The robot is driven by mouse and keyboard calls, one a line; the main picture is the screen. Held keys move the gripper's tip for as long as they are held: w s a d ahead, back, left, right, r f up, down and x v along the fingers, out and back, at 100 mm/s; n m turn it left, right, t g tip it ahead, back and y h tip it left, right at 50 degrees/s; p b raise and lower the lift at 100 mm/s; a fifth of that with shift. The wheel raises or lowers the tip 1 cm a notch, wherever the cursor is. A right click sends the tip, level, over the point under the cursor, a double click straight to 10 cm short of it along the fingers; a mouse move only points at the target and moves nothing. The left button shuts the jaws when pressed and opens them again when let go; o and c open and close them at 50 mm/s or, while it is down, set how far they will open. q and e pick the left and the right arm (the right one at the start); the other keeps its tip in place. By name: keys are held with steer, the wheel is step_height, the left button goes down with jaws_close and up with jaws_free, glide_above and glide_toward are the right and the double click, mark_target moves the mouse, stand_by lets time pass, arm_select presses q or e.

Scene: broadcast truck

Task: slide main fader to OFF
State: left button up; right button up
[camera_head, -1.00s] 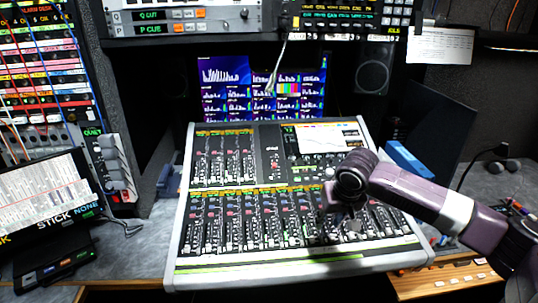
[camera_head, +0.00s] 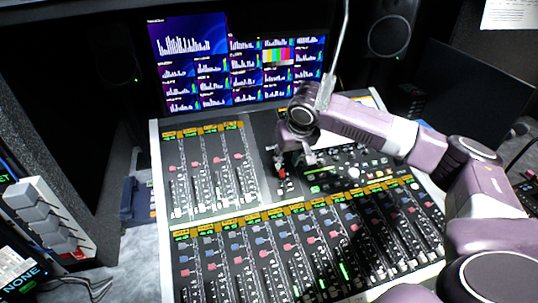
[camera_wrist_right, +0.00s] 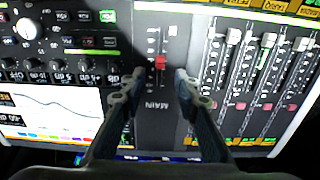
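The main fader (camera_wrist_right: 160,63) has a small red cap on a short slot, in a dark panel lettered MAIN, in the right wrist view. It also shows in the head view as a red cap (camera_head: 282,173) in the mixer's upper middle. Its scale marks are too small to read, so I cannot make out OFF. My right gripper (camera_wrist_right: 156,84) is open and empty, with one fingertip on each side of the fader's panel; the cap appears just beyond the tips, untouched. In the head view the right gripper (camera_head: 294,160) hangs above this panel. My left gripper is not in view.
The mixing console (camera_head: 160,215) has fader rows at upper left and along the front. Knobs and a small screen (camera_wrist_right: 50,112) adjoin the main panel. A thin gooseneck rod (camera_head: 338,50) passes near my right gripper. A monitor (camera_head: 235,65) stands behind; a speaker (camera_head: 390,35) is at back right.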

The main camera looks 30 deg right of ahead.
mark_target(282, 172)
steer(key=p+x, duration=0.1)
steer(key=x, duration=0.6)
steer(key=shift+w+r, duration=0.1)
steer(key=shift+w+f, duration=0.15)
steer(key=shift+f, duration=0.1)
jaws_close()
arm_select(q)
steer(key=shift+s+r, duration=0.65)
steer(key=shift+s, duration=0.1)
